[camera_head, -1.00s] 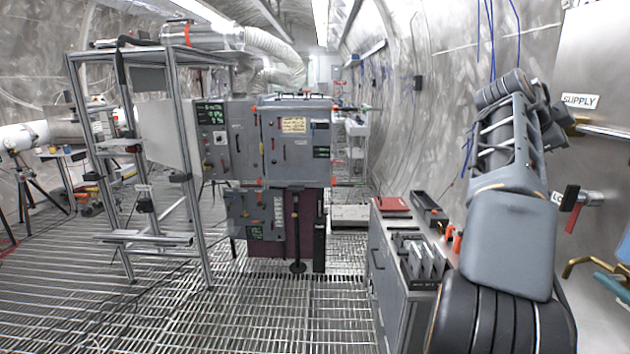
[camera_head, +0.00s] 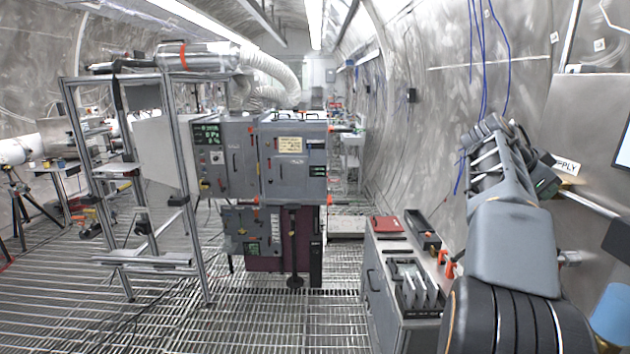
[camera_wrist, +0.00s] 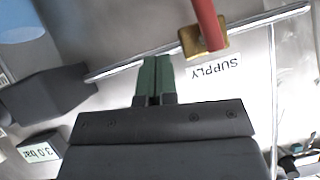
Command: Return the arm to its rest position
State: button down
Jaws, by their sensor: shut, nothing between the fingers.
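My arm rises at the right of the head view, in front of the steel wall panel, bent at its elbow. My gripper (camera_wrist: 152,80) shows in the wrist view with its two green fingers together and nothing between them. Beyond the fingertips is a panel with a "SUPPLY" label (camera_wrist: 214,70). A red handle on a brass fitting (camera_wrist: 205,38) is close by, up and right of the fingertips in the picture. I cannot tell how far the fingers are from it. In the head view the "SUPPLY" label (camera_head: 567,166) is partly hidden by my arm.
A grey cabinet (camera_head: 388,295) with trays on top stands left of my arm. A grey equipment rack (camera_head: 290,165) and an aluminium frame (camera_head: 189,200) stand farther off. A dark block (camera_wrist: 50,95) and a pipe (camera_wrist: 125,65) are near my gripper. The grating floor is largely open.

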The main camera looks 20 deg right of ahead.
jog(key=shift+r, duration=0.15)
jog(key=w+a+f+n+t+y, duration=0.2)
jog(key=w+a+f+n+y, duration=0.1)
jog(key=a+f+n, duration=0.4)
jog(key=w+a+f+n+t+y, duration=0.2)
jog(key=a+f+n, duration=0.4)
jog(key=f, duration=0.3)
jog(key=s+a+f+n+t+y, duration=0.1)
jog(key=s+a+f+n+y, duration=0.1)
jog(key=a, duration=0.7)
jog(key=s+a+f+n+y, duration=0.2)
jog(key=a+f+n, duration=0.2)
jog(key=a, duration=0.6)
jog(key=s+a+f+n+t+y, duration=0.1)
jog(key=s+a+f+n+y, duration=0.1)
jog(key=a, duration=0.8)
notch_tip(320, 180, down, 3)
jog(key=shift+r+n+t, duration=0.2)
jog(key=shift+n+t, duration=0.1)
jog(key=shift+n, duration=0.6)
jog(key=shift+d, duration=0.1)
